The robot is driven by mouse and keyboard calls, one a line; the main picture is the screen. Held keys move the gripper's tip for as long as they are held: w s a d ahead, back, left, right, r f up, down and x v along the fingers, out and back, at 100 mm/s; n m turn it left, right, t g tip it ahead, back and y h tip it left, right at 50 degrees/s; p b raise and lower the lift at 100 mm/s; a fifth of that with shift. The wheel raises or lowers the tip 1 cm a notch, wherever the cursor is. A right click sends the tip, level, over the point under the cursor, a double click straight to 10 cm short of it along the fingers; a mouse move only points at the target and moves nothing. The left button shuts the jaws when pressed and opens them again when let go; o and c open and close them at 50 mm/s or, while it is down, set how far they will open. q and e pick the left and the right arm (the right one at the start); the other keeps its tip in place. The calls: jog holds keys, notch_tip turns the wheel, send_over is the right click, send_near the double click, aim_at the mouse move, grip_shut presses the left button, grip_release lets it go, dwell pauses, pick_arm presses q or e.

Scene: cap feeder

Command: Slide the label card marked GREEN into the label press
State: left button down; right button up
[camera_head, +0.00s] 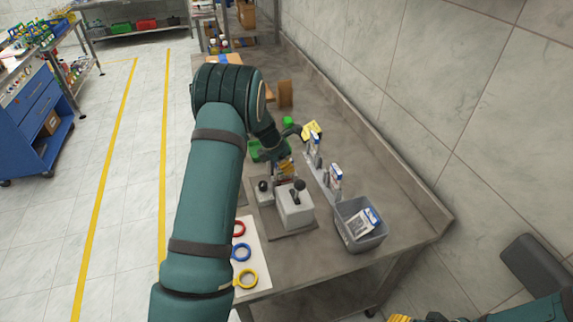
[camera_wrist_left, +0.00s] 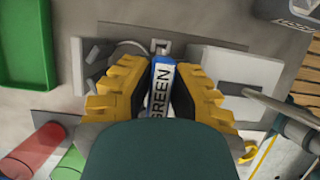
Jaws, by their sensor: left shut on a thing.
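My left gripper (camera_head: 284,168) is shut on the GREEN label card, with its yellow fingers on both sides of it in the left wrist view (camera_wrist_left: 160,95). The GREEN card (camera_wrist_left: 161,88) is white with a blue end and points away from the wrist. The label press (camera_head: 294,207) looks like the grey block with a black knob on the bench, just in front of the gripper; a pale block shows beside the fingers in the wrist view (camera_wrist_left: 240,72). I cannot tell whether the card touches the press. Part of my right gripper (camera_head: 405,318) shows at the bottom edge.
Other cards (camera_head: 335,177) stand in a narrow rack to the right. A grey bin (camera_head: 349,240) holds more cards. A green tray (camera_head: 256,153) lies behind the gripper. A white sheet (camera_head: 258,268) with coloured rings lies in front. The wall borders the bench on the right.

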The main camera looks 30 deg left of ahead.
pick_arm(q)
jog(key=shift+f+b, duration=0.45)
jog(key=shift+f, duration=0.4)
jog(key=c, duration=0.9)
grip_release()
jog(key=shift+c, duration=0.2)
jog(key=c, duration=0.4)
jog(key=shift+o, duration=0.2)
jog(key=shift+r, duration=0.1)
jog(key=shift+r+p, duration=1.95)
notch_tip(320, 180, up, 4)
jog(key=p, duration=0.3)
jog(key=shift+r, duration=1.45)
